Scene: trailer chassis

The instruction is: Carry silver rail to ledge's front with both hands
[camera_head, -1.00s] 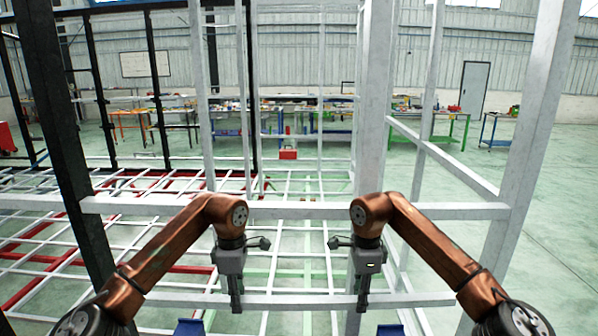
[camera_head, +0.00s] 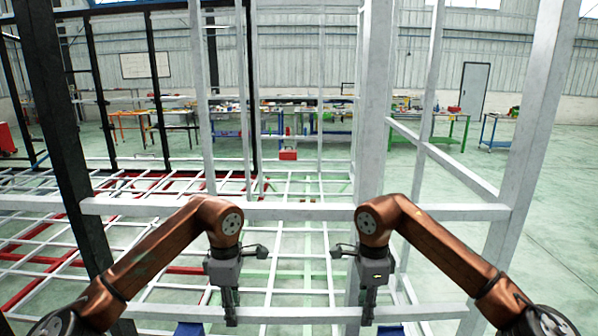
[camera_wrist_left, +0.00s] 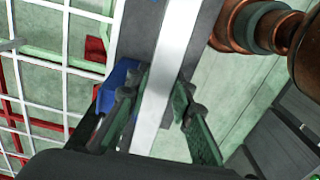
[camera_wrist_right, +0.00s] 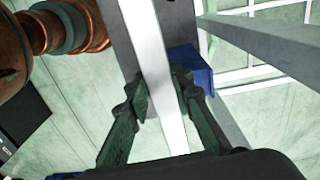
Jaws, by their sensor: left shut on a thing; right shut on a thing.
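The silver rail (camera_head: 298,314) lies level across the low front of the head view, gripped at two spots. My left gripper (camera_head: 231,318) is shut on it left of its middle, and my right gripper (camera_head: 367,318) is shut on it right of its middle. In the left wrist view the rail (camera_wrist_left: 168,62) runs between the fingers (camera_wrist_left: 164,88). The right wrist view also shows the rail (camera_wrist_right: 150,48) between the fingers (camera_wrist_right: 159,82). A grey band (camera_wrist_left: 140,30) shows behind the rail; I cannot tell if it is the ledge or whether they touch.
Blue blocks show near the rail, one in the left wrist view (camera_wrist_left: 118,84) and one in the right wrist view (camera_wrist_right: 190,68). Ahead stands the chassis frame with a pale crossbar (camera_head: 290,211), a dark post (camera_head: 60,130) and a pale post (camera_head: 530,120). Workbenches stand far back.

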